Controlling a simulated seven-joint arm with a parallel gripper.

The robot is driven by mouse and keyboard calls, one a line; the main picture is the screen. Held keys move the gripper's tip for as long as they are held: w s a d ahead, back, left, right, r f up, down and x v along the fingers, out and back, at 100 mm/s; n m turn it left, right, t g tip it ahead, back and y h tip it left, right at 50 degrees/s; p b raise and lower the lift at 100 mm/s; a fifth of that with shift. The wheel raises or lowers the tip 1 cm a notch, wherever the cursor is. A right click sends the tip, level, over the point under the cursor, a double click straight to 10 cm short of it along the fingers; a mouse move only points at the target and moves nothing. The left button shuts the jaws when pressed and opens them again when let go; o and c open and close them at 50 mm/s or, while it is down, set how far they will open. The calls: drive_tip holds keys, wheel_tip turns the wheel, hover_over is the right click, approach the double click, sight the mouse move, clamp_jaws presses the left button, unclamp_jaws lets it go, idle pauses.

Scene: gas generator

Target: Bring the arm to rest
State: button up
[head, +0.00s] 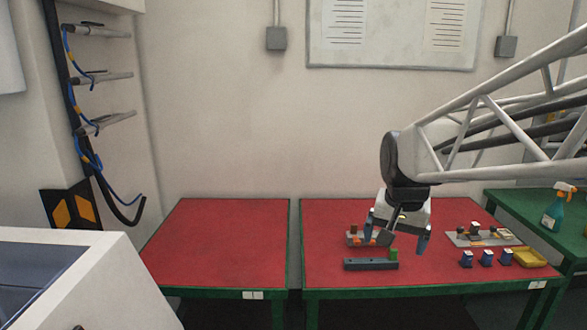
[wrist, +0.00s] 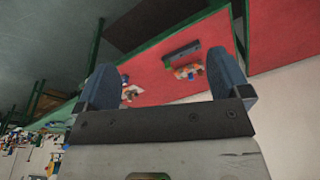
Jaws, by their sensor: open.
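My gripper (head: 397,236) hangs from my arm over the right red table (head: 330,225) in the head view. Its blue fingers are spread apart with nothing between them. In the wrist view my gripper (wrist: 165,82) is also open, with the red tabletop (wrist: 185,75) beyond the fingers. A dark grey block (head: 370,264) with a green piece on it lies below the gripper near the front of the table. Another grey base with small parts (head: 353,239) sits just behind it, partly hidden by the gripper.
A grey plate with parts (head: 462,240), several small blue-and-white items (head: 487,258) and a yellow tray (head: 530,257) lie to the right. A spray bottle (head: 555,212) stands on a green table. The left red table (head: 220,240) is bare.

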drive_tip(key=s+f+n, duration=0.2)
drive_tip(key=s+f, duration=0.1)
drive_tip(key=s, duration=0.6)
drive_tip(key=s+a+f+n, duration=0.1)
drive_tip(key=s+f+n, duration=0.1)
drive_tip(key=s, duration=0.8)
drive_tip(key=shift+a+f+t, duration=0.2)
drive_tip(key=shift+f+t, duration=0.1)
drive_tip(key=shift+f, duration=0.5)
